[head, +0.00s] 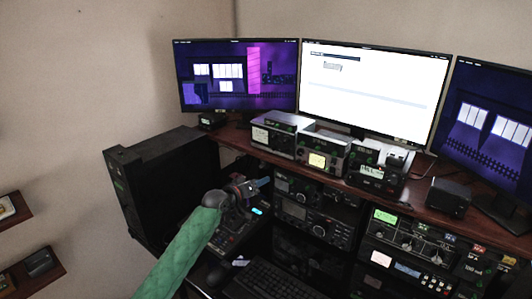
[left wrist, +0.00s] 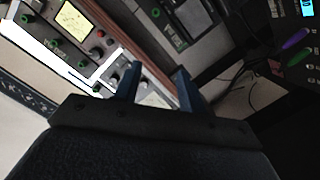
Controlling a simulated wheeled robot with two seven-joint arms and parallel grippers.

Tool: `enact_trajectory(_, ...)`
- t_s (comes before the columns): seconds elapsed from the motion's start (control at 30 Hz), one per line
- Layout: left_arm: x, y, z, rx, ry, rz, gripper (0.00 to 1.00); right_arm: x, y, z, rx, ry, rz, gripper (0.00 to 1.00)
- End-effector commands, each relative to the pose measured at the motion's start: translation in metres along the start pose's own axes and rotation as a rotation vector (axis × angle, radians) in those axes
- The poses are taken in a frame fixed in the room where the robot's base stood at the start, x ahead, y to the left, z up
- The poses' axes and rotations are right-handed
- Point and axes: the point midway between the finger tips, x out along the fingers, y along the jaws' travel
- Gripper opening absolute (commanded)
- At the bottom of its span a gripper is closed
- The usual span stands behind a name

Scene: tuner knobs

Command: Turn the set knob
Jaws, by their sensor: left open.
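My left gripper (head: 262,184) reaches in from the lower left on a green-sleeved arm, in front of the radio rack. In the left wrist view its two blue fingers (left wrist: 157,80) stand apart with nothing held between them. Beyond them is a grey tuner panel (left wrist: 155,95) with small dark knobs (left wrist: 113,80) and a pale meter. I cannot read which knob is the set knob. In the head view, small tuner boxes (head: 273,136) with lit meters and knobs stand on the upper shelf, behind and above my gripper. No contact with a knob is visible. My right gripper is not in view.
Monitors (head: 375,88) stand behind the tuners on the wooden shelf (head: 234,137). A black cabinet (head: 160,185) is left of my arm. Radios (head: 315,222) fill the rack below, with a keyboard (head: 270,280) in front. Cables hang in the left wrist view.

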Motion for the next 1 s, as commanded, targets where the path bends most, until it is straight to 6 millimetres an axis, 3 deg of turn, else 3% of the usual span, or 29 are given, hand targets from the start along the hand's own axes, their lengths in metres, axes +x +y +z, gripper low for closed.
enact_trajectory(0.03, 0.007, 0.004, -0.020, -0.007, 0.023, 0.016, 0.41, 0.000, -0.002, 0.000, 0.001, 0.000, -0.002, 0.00)
enact_trajectory(0.1, 0.014, 0.007, -0.042, -0.022, 0.050, 0.034, 0.41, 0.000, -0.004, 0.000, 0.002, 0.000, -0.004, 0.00)
enact_trajectory(0.3, 0.023, 0.013, -0.075, -0.048, 0.094, 0.065, 0.41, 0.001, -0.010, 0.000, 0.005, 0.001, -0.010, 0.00)
enact_trajectory(0.5, 0.033, 0.016, -0.083, -0.053, 0.099, 0.069, 0.41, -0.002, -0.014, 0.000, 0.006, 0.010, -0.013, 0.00)
enact_trajectory(0.7, 0.057, 0.018, -0.086, -0.053, 0.098, 0.068, 0.41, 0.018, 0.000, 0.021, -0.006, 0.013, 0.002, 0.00)
enact_trajectory(1.0, 0.092, 0.020, -0.088, -0.052, 0.098, 0.068, 0.41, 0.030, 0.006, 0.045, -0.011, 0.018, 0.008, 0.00)
